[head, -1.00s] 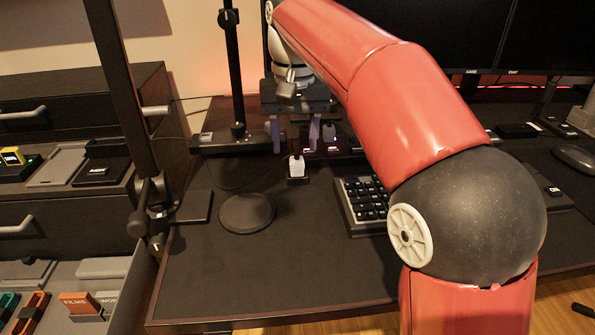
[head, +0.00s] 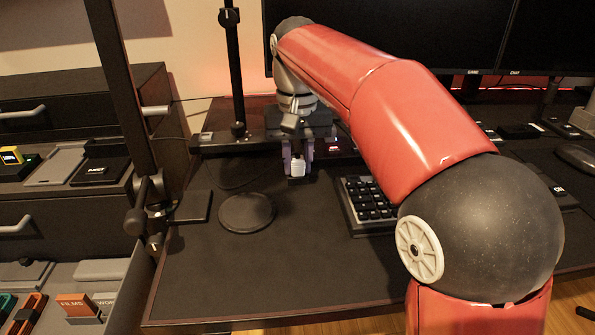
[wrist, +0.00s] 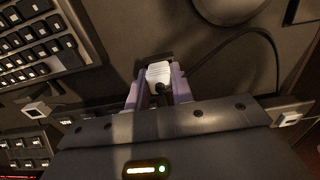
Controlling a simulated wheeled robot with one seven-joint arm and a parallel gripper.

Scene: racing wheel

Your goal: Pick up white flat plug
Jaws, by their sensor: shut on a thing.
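The white flat plug (head: 297,167) is a small ribbed white block on the dark desk, left of the keyboard. My gripper (head: 298,170) is lowered over it, with its purple-grey fingers on either side. In the wrist view the plug (wrist: 159,74) sits between the two fingers of my gripper (wrist: 158,85), which are shut on it. A dark round part shows at the plug's near end. In the head view the plug is close to the desk; I cannot tell whether it still touches it.
A black keyboard (head: 368,204) lies just right of the plug. A dark round disc (head: 246,212) is to the left, with a thin cable behind it. Monitors (head: 390,40) stand behind. The desk's front is clear. Another small white item (wrist: 36,110) shows in the wrist view.

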